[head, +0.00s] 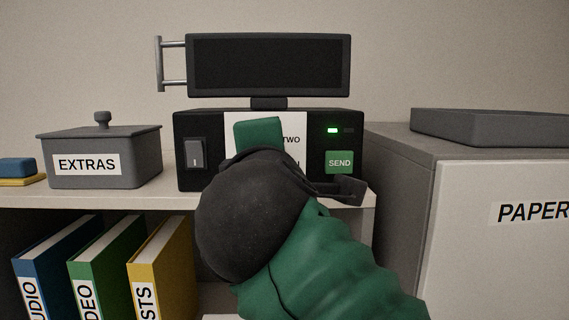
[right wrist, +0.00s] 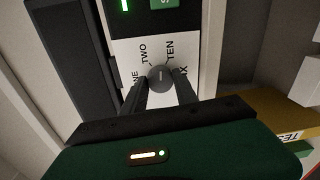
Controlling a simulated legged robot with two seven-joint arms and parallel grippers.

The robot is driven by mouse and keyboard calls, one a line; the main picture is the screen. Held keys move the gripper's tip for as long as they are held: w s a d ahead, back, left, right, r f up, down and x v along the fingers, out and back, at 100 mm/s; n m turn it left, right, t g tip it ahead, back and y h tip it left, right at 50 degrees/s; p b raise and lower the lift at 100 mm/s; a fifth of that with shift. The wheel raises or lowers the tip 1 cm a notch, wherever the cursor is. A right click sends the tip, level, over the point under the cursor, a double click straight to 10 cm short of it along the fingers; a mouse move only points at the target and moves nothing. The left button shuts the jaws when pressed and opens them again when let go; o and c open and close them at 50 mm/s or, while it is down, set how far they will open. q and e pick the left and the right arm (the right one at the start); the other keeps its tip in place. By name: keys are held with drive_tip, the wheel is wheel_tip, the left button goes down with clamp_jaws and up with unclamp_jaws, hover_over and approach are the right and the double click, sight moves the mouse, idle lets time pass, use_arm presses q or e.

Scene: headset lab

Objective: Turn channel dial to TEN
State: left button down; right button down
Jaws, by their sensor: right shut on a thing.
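The channel dial (right wrist: 161,75) is a dark round knob on a white panel (right wrist: 131,48) of the black console (head: 315,120). In the right wrist view TWO and TEN are readable beside the dial; two other labels are partly hidden. My right gripper (right wrist: 160,88) has its two dark fingers around the dial, one on each side, and is shut on it. I cannot tell for certain which label the dial points at. In the head view my right wrist and green arm hide the dial and most of the panel. My left gripper is not in view.
The console carries a rocker switch (head: 195,153), a green SEND button (head: 339,162) and a lit green light (head: 332,130). A dark screen (head: 268,65) stands above. A grey EXTRAS box (head: 105,170) is at left; a PAPER cabinet (head: 460,225) is at right. Binders (head: 160,255) stand below the shelf.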

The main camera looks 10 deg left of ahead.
drive_tip(key=shift+w+a+f+m+y+b, duration=0.1)
drive_tip(key=shift+f+m+b, duration=0.15)
drive_tip(key=shift+m, duration=0.5)
drive_tip(key=shift+s+f+m+y+b, duration=0.1)
drive_tip(key=shift+f+m+b, duration=0.1)
drive_tip(key=shift+m, duration=0.5)
drive_tip(key=shift+w+a+f+m+y+b, duration=0.15)
drive_tip(key=shift+m+b, duration=0.1)
drive_tip(key=shift+m, duration=0.5)
drive_tip(key=shift+d, duration=0.1)
drive_tip(key=c, duration=1.3)
unclamp_jaws()
drive_tip(key=o, duration=0.3)
drive_tip(key=shift+s+d+r, duration=0.15)
drive_tip(key=shift+s+r, duration=0.05)
drive_tip(key=shift+s, duration=0.05)
drive_tip(key=shift+o, duration=0.2)
drive_tip(key=shift+w+r, duration=0.1)
drive_tip(key=shift+w, duration=0.1)
